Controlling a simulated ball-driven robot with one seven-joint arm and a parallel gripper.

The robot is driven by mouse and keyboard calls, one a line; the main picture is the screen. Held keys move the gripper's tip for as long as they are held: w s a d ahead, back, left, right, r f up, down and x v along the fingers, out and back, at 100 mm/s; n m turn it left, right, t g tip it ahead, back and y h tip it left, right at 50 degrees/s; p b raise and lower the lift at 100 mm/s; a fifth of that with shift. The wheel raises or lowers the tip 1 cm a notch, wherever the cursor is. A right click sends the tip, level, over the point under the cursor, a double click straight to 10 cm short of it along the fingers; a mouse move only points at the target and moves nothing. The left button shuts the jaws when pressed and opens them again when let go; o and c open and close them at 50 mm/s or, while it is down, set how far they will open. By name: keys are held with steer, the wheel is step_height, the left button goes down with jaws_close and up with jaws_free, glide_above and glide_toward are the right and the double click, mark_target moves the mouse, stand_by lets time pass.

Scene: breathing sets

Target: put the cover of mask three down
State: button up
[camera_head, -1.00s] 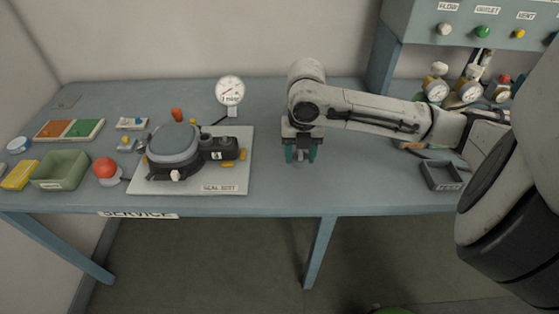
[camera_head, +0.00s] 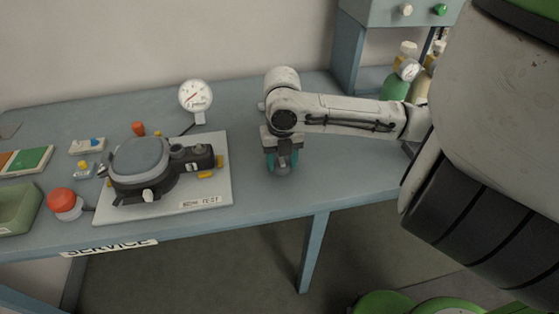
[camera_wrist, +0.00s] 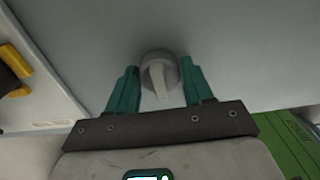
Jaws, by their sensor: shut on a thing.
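My gripper (camera_head: 283,163) is over the bench to the right of the test board, with its teal fingers pointing down. It is shut on a small round grey cover (camera_wrist: 158,58) with a raised ridge, which sits between the fingertips in the wrist view. The cover (camera_head: 283,171) also shows below the fingers in the head view. I cannot tell whether it touches the bench top. A dark mask (camera_head: 140,163) with a grey-blue face lies on the pale test board (camera_head: 215,190). No mask number is readable.
A dial gauge (camera_head: 196,97) stands behind the board. A red knob (camera_head: 63,201) and a green bin (camera_head: 14,210) are at left. Bottles (camera_head: 397,88) stand at the back right. The bench (camera_head: 335,175) around my gripper is mostly clear; its front edge is near.

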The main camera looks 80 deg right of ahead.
steer(key=shift+f, duration=0.2)
steer(key=o, duration=1)
steer(key=shift+r, duration=0.15)
